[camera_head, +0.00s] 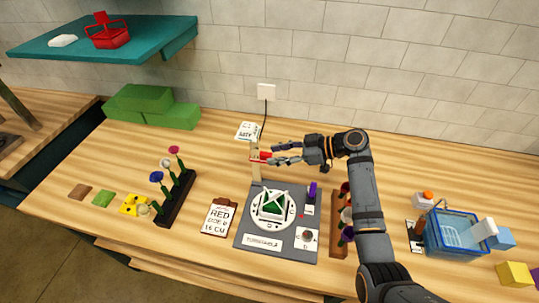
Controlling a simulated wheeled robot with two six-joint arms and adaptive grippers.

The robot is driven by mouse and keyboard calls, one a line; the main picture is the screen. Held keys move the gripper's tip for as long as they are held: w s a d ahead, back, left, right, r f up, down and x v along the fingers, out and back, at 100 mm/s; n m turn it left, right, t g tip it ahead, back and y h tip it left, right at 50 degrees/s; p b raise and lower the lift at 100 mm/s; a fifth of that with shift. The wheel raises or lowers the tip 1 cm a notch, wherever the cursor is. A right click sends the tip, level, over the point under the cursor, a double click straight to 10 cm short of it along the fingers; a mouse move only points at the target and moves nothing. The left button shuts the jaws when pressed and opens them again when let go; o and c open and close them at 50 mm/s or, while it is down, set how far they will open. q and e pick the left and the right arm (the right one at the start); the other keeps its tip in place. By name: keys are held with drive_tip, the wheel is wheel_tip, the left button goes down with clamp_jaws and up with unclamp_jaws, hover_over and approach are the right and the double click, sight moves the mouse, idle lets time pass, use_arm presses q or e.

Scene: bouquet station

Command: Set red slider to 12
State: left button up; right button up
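The red slider (264,157) sits on an upright pale wooden post (256,171) at the back of a grey station panel (248,213). Its scale marks are too small to read. My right gripper (274,155) reaches in from the right at the slider's height. Its two fingers are apart and their tips are at the slider's right side; I cannot tell whether they touch it. My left gripper is not in view.
The panel carries a round dial with a green piece (273,206). A clipboard note (219,217) headed "RED" lies left of it. A flower rack (176,198) stands further left, a blue basin (457,234) at the right. A white card (248,131) is behind the post.

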drive_tip(key=v, duration=0.8)
drive_tip(key=shift+d, duration=0.4)
drive_tip(key=shift+s+r, duration=0.1)
